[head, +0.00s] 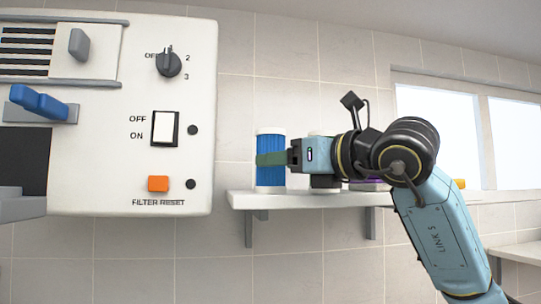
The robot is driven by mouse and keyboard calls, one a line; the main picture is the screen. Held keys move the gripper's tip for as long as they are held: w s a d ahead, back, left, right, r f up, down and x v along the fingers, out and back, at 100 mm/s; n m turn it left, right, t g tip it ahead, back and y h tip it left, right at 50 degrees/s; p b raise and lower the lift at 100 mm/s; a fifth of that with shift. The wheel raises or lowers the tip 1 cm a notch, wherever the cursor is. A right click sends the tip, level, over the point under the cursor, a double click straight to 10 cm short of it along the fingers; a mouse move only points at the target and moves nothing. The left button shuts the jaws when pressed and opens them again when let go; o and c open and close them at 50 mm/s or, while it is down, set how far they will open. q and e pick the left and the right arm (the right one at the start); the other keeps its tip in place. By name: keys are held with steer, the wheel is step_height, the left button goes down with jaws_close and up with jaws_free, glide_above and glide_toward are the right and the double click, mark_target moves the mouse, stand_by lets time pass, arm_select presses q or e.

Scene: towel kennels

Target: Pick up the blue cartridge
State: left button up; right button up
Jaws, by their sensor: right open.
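The blue cartridge (270,178) stands upright on a white wall shelf (300,201). It is a blue ribbed cylinder with white ends. My right gripper (268,159) reaches in from the right at the cartridge's upper half. Its green finger lies across the front of the cartridge and hides part of it. The jaws are open; whether a finger touches the cartridge or the other finger is behind it, I cannot tell. My left gripper is not in view.
A white control panel (100,170) juts out left of the shelf, with a dial (168,63), a white switch (165,129), an orange button (158,184) and a blue lever (38,103). Other shelf items are mostly hidden behind my right arm. Windows (440,118) are at the right.

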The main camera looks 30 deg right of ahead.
steer(key=shift+w+a, duration=0.2)
steer(key=shift+w, duration=0.45)
steer(key=c, duration=0.8)
steer(key=shift+r, duration=0.15)
